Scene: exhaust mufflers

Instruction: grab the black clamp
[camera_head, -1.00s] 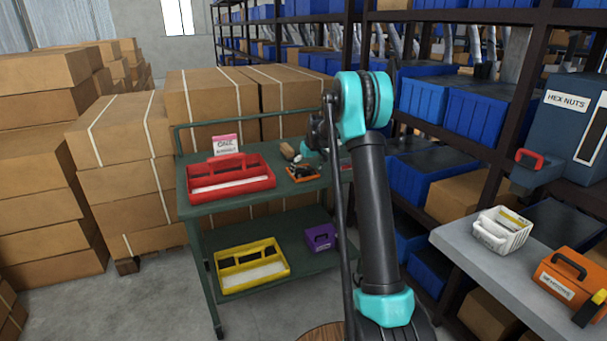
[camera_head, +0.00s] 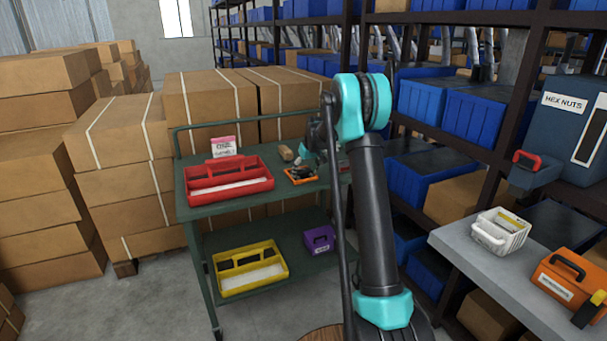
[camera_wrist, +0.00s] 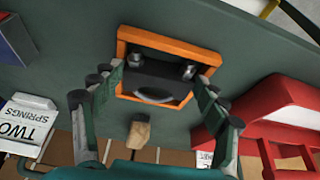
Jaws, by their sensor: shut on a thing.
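The black clamp (camera_wrist: 155,72) lies in a small orange tray (camera_wrist: 170,41) on the green cart top. It has a curved opening at its lower side and two metal bolts on top. In the wrist view my gripper (camera_wrist: 159,78) has one finger at each end of the clamp, and its jaws are closed on it. The clamp still appears within the tray's outline; I cannot tell any lift. In the head view the orange tray (camera_head: 301,180) is small, with the dark clamp (camera_head: 299,171) in it, and my arm partly covers the gripper.
A red tote (camera_head: 228,186) stands left of the tray, with a tan piece (camera_head: 285,153) behind it. A yellow tote (camera_head: 250,285) and a purple box (camera_head: 320,239) sit on the lower shelf. Stacked cartons (camera_head: 118,195) stand left; shelving with blue bins (camera_head: 421,98) stands right.

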